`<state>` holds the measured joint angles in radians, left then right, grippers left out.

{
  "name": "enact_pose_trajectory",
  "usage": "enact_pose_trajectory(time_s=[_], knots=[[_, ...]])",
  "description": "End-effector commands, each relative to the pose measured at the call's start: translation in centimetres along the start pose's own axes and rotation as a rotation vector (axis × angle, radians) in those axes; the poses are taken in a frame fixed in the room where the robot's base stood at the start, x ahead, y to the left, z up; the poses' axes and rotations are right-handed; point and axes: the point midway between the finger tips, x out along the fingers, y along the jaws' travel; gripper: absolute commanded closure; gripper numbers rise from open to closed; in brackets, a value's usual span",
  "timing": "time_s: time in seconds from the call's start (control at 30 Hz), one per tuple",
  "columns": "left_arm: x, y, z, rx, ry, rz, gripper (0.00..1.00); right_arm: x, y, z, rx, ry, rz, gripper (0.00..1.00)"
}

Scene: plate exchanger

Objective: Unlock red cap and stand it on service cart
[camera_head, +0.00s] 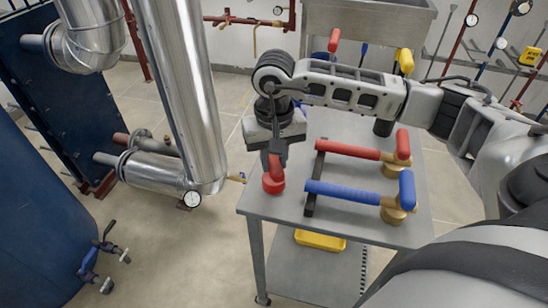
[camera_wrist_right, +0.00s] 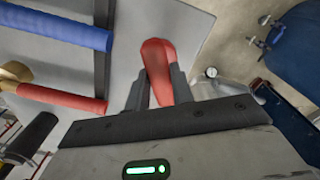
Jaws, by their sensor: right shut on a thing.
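The red cap (camera_head: 273,181) is upright at the left side of the grey service cart (camera_head: 268,215), its round base down at the cart top. From these views I cannot tell whether the base touches the surface. My right gripper (camera_head: 277,158) points down from above and is shut on the cap's upper handle part. In the right wrist view the red cap (camera_wrist_right: 158,72) sits between the two dark fingers (camera_wrist_right: 158,90). My left gripper is not in view.
A red-sleeved tool (camera_head: 347,150) and a blue-sleeved tool (camera_head: 345,192) lie across the cart on a dark bar, right of the cap. A yellow tray (camera_head: 320,240) is on the lower shelf. Silver pipes (camera_head: 180,90) and blue equipment (camera_head: 40,200) stand left.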

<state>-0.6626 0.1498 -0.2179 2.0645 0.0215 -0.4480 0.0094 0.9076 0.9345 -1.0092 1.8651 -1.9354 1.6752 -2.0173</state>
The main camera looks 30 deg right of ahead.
Motion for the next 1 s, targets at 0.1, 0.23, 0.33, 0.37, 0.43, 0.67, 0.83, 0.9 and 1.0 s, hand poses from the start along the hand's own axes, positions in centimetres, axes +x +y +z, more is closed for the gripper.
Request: enact_pose_trajectory(time_s=[0.1,0.23,0.33,0.37,0.43,0.67,0.83,0.9,1.0], knots=[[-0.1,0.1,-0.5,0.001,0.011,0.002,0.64,0.0,0.0,0.0,0.000,0.001,0.000,1.00],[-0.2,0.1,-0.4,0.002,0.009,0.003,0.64,0.0,0.0,0.0,0.000,0.001,0.000,0.74],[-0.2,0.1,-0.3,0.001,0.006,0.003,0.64,0.0,0.0,0.0,0.000,0.001,0.000,0.51],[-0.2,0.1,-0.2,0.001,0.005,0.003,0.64,0.0,0.0,0.0,0.000,0.001,0.000,0.51],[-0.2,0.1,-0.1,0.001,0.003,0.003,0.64,0.0,0.0,0.0,0.000,0.001,0.000,0.51],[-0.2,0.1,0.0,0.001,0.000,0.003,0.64,-0.3,0.0,0.0,0.000,0.001,0.000,0.51],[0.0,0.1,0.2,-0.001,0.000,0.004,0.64,-2.5,0.0,-0.1,0.001,0.006,-0.002,0.51],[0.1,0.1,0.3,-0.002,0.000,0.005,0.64,-4.1,-0.1,-0.2,0.000,0.007,-0.003,0.51],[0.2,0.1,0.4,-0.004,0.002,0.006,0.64,-6.6,-0.1,-0.1,0.000,0.008,-0.003,0.51]])
